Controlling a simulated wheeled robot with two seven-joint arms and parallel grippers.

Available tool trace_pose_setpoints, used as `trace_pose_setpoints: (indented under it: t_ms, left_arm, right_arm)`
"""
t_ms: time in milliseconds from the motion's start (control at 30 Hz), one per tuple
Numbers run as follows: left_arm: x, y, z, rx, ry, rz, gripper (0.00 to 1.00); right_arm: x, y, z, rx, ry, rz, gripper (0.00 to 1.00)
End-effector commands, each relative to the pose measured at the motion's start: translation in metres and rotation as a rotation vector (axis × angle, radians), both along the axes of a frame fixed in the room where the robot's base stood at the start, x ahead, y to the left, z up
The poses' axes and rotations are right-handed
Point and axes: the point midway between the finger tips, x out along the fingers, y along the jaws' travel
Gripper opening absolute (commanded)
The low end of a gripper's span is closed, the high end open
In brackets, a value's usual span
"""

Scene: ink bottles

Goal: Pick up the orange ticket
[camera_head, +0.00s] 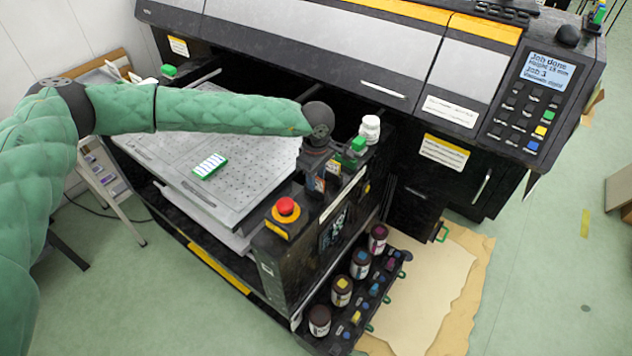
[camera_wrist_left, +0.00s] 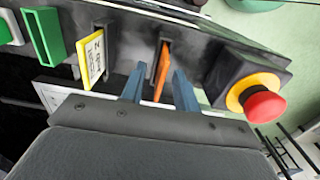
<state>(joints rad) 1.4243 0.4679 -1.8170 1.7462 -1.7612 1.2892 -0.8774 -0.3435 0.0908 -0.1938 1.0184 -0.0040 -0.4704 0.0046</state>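The orange ticket (camera_wrist_left: 162,72) stands upright in a dark slot on the side panel, in the left wrist view. My left gripper (camera_wrist_left: 159,90) is at the ticket, its two blue-grey fingers apart, one on each side. Gaps show between the ticket and both fingers. In the head view my left gripper (camera_head: 317,172) is at the panel beside the printer bed, and I cannot clearly make out the orange ticket there. My right gripper is in neither view.
A yellow ticket (camera_wrist_left: 92,57) and a green holder (camera_wrist_left: 43,36) stand along the same panel. A red emergency button (camera_wrist_left: 264,105) is close on the other side; it also shows in the head view (camera_head: 285,206). A white bottle (camera_head: 370,129) stands behind my gripper.

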Motion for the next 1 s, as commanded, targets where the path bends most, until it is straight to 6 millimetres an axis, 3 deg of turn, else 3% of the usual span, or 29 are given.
trace_pose_setpoints:
  t_ms: [300, 467, 500, 1000]
  left_arm:
    - [0.0, 0.0, -0.0038, 0.0, 0.0, 0.0, 0.31]
    - [-0.0001, 0.0001, -0.0037, 0.0, 0.0, 0.0, 0.01]
    - [-0.0001, 0.0001, -0.0037, 0.0, 0.0, 0.0, 0.0]
    - [0.0001, 0.0003, 0.0014, 0.001, -0.001, 0.0, 0.0]
  right_arm:
    - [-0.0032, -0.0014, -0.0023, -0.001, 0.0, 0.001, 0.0]
    - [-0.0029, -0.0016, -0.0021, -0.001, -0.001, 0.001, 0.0]
    - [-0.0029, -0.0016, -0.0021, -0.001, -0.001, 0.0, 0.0]
    - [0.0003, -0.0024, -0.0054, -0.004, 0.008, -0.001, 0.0]
